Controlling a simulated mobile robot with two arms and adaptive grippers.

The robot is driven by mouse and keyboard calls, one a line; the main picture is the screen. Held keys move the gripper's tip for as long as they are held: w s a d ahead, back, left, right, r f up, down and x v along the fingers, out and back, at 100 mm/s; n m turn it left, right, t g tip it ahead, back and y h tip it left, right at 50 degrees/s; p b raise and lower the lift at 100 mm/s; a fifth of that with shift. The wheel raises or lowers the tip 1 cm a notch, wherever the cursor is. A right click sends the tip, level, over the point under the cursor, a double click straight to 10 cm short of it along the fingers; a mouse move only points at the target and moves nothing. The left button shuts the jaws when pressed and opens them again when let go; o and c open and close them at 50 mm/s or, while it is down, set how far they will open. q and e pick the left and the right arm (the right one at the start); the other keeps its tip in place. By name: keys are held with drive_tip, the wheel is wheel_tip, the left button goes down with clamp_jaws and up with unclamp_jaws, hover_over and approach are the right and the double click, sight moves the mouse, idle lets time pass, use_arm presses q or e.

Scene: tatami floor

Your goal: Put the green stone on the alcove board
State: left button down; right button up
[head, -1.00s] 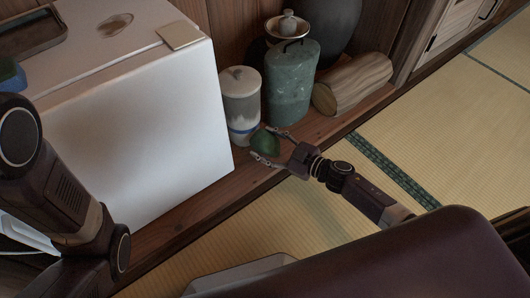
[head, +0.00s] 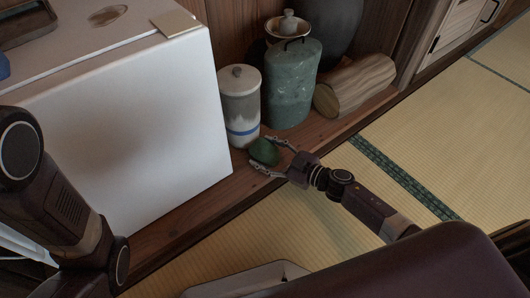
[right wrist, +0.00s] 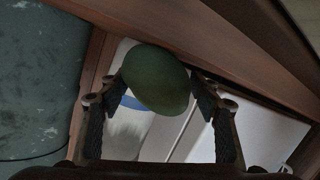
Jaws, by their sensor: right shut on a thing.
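The green stone (head: 264,151) is a smooth, dark green, egg-like lump. My right gripper (head: 270,153) is shut on it, with one finger on each side. In the right wrist view the stone (right wrist: 156,79) shows between the two fingers (right wrist: 153,95). The alcove board (head: 215,198) is the brown wooden ledge along the wall. The stone shows over this board, in front of a grey and white lidded jar. I cannot tell whether it touches the wood. My left arm shows at the left, but its gripper is out of view.
The lidded jar (head: 240,105) with a blue band stands just behind the stone. A green canister (head: 290,88), a dark vase (head: 332,28) and a cut log (head: 353,84) stand farther right. A big white box (head: 130,125) fills the left. Tatami (head: 430,140) lies in front.

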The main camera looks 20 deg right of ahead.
drive_tip(key=o, duration=2)
drive_tip(key=shift+r, duration=0.2)
drive_tip(key=p+v, duration=0.6)
drive_tip(key=v, duration=0.5)
drive_tip(key=shift+s, duration=0.1)
drive_tip(key=shift+s+d+r+p, duration=0.1)
drive_tip(key=shift+s+d+p, duration=0.2)
